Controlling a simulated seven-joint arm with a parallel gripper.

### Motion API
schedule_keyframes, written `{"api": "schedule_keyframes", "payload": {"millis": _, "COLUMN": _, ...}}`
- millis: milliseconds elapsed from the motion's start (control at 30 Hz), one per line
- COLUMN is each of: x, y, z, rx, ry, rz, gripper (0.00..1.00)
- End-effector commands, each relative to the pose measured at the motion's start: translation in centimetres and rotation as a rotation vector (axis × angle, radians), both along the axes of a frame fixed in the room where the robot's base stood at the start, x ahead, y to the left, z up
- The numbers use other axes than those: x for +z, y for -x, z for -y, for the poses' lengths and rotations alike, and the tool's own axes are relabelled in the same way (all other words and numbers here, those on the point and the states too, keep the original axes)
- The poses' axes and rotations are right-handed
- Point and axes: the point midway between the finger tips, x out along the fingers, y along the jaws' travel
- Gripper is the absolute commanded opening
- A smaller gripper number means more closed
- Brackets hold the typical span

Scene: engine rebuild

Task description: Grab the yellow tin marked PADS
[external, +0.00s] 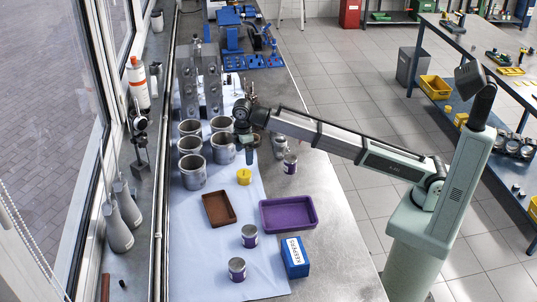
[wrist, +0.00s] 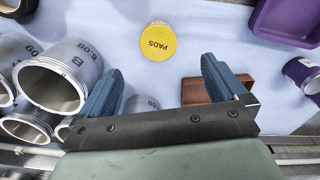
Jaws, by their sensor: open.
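The yellow tin marked PADS (external: 244,177) stands upright on the pale blue mat, just right of the metal cylinders. In the wrist view its yellow lid (wrist: 158,41) shows the word PADS, beyond and roughly between my fingertips. My gripper (external: 249,156) is above the bench, a little behind the tin in the external view. The wrist view shows its two blue fingers (wrist: 162,75) spread apart with nothing between them. The tin is apart from the fingers.
Several metal cylinders (external: 192,172) stand close on the left. A brown tray (external: 205,212) and a purple tray (external: 263,224) lie nearer the camera. Purple-banded tins (external: 237,269) and a blue KEEPERS box (external: 295,258) stand around them. The mat around the yellow tin is clear.

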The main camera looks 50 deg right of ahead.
Motion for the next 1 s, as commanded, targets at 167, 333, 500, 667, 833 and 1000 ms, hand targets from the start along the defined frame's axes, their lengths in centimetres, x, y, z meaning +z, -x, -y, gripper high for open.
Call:
{"api": "schedule_keyframes", "payload": {"millis": 167, "x": -3.1, "y": 0.1, "z": 0.1, "rx": -0.002, "ry": 0.001, "rz": 0.000, "gripper": 0.98}}
{"api": "schedule_keyframes", "payload": {"millis": 333, "x": -5.8, "y": 0.0, "z": 0.1, "rx": -0.002, "ry": 0.001, "rz": 0.000, "gripper": 0.98}}
{"api": "schedule_keyframes", "payload": {"millis": 500, "x": -6.9, "y": -0.1, "z": 0.1, "rx": -0.002, "ry": 0.000, "rz": 0.001, "gripper": 0.98}}
{"api": "schedule_keyframes", "payload": {"millis": 667, "x": -7.8, "y": -0.1, "z": 0.1, "rx": -0.003, "ry": 0.000, "rz": 0.001, "gripper": 0.98}}
{"api": "schedule_keyframes", "payload": {"millis": 833, "x": -10.0, "y": -0.2, "z": 0.2, "rx": -0.003, "ry": 0.000, "rz": 0.001, "gripper": 0.98}}
{"api": "schedule_keyframes", "payload": {"millis": 1000, "x": -11.8, "y": -0.2, "z": 0.2, "rx": -0.003, "ry": 0.000, "rz": 0.002, "gripper": 0.98}}
